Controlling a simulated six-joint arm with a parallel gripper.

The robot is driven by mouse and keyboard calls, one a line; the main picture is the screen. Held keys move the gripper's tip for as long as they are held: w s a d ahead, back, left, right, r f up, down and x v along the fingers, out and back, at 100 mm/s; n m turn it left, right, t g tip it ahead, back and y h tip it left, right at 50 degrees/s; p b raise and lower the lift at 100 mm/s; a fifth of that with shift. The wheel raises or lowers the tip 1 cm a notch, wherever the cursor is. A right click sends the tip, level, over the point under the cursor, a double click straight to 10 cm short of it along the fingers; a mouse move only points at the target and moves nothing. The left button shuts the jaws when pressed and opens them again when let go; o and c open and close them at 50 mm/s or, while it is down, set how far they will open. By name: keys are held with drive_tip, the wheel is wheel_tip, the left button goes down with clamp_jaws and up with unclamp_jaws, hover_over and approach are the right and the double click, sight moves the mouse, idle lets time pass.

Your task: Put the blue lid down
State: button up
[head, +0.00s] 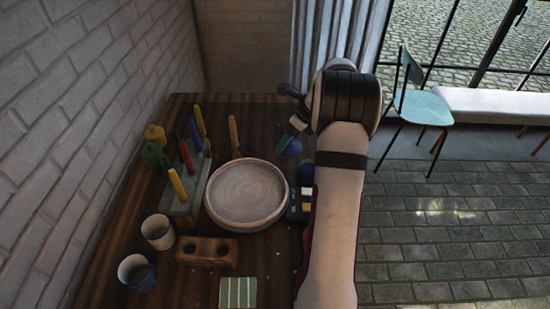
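My gripper (291,134) is above the right side of the dark wooden table, to the upper right of the plate. A small rounded blue piece, which looks like the blue lid (292,147), is at its fingertips and appears gripped and raised off the table. A second blue rounded thing (307,174), perhaps a blue paint pot, stands just below and right of it, partly hidden by my arm. The pale round plate (247,194) lies at the middle of the table and looks unpainted.
A grey block (184,206) holds several coloured-handled tools. Yellow (155,135) and green (152,155) pots stand behind it. Two cups (158,232) (137,272), a brown block with holes (207,252) and a striped green cloth (238,292) are in front. A teal box (297,206) is beside the plate.

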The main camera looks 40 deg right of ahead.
drive_tip(key=d+m, duration=0.1)
drive_tip(key=d, duration=0.1)
drive_tip(key=s+d+m+h, duration=0.1)
drive_tip(key=m, duration=0.1)
drive_tip(key=s+d+f+m+h, duration=0.1)
drive_tip(key=d+m, duration=0.1)
drive_tip(key=shift+s+d, duration=0.15)
drive_tip(key=shift+d, duration=0.2)
hover_over(273, 155)
drive_tip(key=s, duration=0.2)
drive_tip(key=shift+m, duration=0.4)
drive_tip(key=f, duration=0.7)
drive_tip(key=shift+w+a+f, duration=0.2)
drive_tip(key=shift+w+a, duration=0.05)
drive_tip(key=shift+f, duration=1.9)
drive_tip(key=shift+f, duration=0.1)
drive_tip(key=o, duration=1.1)
